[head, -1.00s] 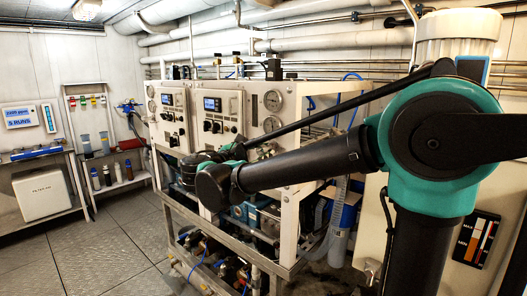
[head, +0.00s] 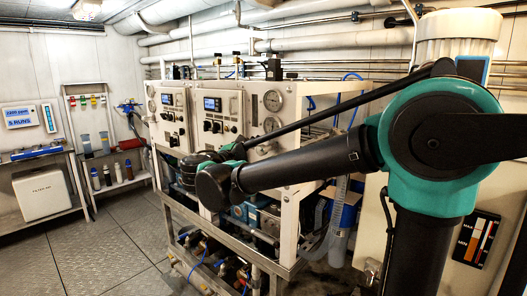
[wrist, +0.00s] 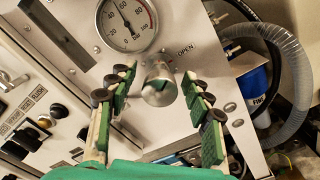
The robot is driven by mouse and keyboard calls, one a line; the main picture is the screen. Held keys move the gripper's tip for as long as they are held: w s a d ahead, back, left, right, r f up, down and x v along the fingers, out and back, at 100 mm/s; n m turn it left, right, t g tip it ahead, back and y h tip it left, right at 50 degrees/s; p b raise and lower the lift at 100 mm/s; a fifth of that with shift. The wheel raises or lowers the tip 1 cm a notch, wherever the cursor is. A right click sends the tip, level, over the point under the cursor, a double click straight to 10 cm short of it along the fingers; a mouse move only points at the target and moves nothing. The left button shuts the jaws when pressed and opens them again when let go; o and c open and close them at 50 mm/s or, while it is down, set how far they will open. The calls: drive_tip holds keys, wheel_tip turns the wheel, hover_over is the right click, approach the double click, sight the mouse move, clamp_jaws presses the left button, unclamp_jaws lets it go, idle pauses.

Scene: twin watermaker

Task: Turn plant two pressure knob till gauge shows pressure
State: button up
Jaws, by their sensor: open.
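In the wrist view a round silver pressure knob (wrist: 158,85) sticks out of the white panel, with the word OPEN beside it. A round white pressure gauge (wrist: 126,22) sits above it; its thin needle points up and to the left, roughly toward 40. My gripper (wrist: 157,78) is open, with one green, black-padded finger on each side of the knob and visible gaps between. I cannot tell how deep the fingers reach along the knob.
Switches and buttons (wrist: 42,122) fill the neighbouring panel at left in the wrist view. A grey corrugated hose (wrist: 285,75) and a blue-labelled canister (wrist: 258,80) stand at right. In the head view the floor (head: 105,240) left of the machine frame is clear.

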drive_tip(key=v, duration=1.2)
